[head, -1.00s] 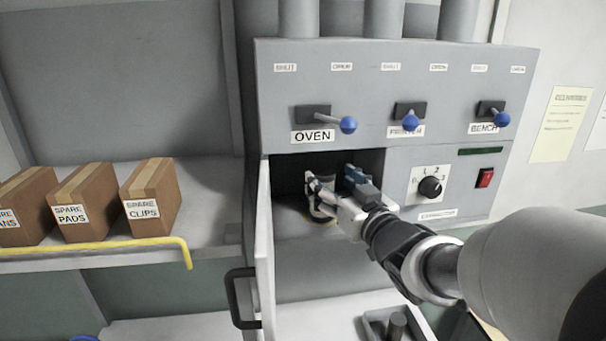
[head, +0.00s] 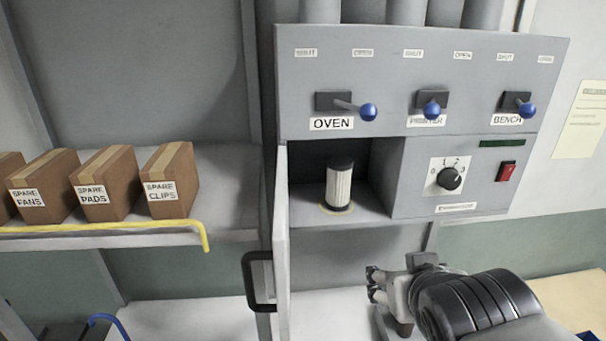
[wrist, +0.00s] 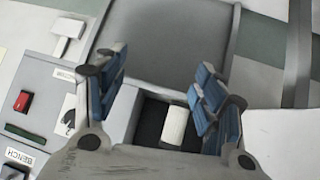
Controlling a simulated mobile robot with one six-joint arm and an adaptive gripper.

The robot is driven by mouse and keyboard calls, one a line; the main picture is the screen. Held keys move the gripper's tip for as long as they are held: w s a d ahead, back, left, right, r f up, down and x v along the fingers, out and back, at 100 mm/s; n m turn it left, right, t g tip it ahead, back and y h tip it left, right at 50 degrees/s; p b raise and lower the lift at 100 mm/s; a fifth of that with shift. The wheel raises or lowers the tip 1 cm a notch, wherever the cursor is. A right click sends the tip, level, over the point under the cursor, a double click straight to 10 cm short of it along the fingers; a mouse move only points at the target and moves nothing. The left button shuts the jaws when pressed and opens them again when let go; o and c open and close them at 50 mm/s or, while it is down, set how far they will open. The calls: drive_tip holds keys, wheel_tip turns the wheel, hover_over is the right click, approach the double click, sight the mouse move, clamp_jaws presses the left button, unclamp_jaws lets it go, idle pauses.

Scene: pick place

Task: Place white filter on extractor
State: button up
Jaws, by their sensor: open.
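The white filter (head: 340,185), a pleated cylinder with black end caps, stands upright on a yellow ring inside the open compartment of the grey extractor (head: 420,75). It also shows in the wrist view (wrist: 174,126), between my finger pads but farther off. My gripper (head: 374,284) is open and empty. In the head view it is below and to the right of the compartment, apart from the filter. The open fingers also show in the wrist view (wrist: 165,95).
The compartment door (head: 281,240) with a black handle (head: 255,282) stands open at left. Blue-knobbed levers (head: 431,108) and a dial (head: 450,178) are on the extractor's front. Boxes (head: 170,180) sit on the left shelf with a yellow rail (head: 120,226). The space before the compartment is clear.

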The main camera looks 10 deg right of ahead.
drive_tip(key=s+a+f+g+y, duration=0.1)
drive_tip(key=s+a+f+g, duration=0.1)
drive_tip(key=s, duration=0.4)
drive_tip(key=s+a+f+n+g+y, duration=0.1)
drive_tip(key=s+a+f+g, duration=0.1)
drive_tip(key=s, duration=0.4)
drive_tip(key=shift+a+f+g, duration=0.25)
drive_tip(key=shift+a+g, duration=0.25)
drive_tip(key=shift+a, duration=0.6)
drive_tip(key=shift+s, duration=0.1)
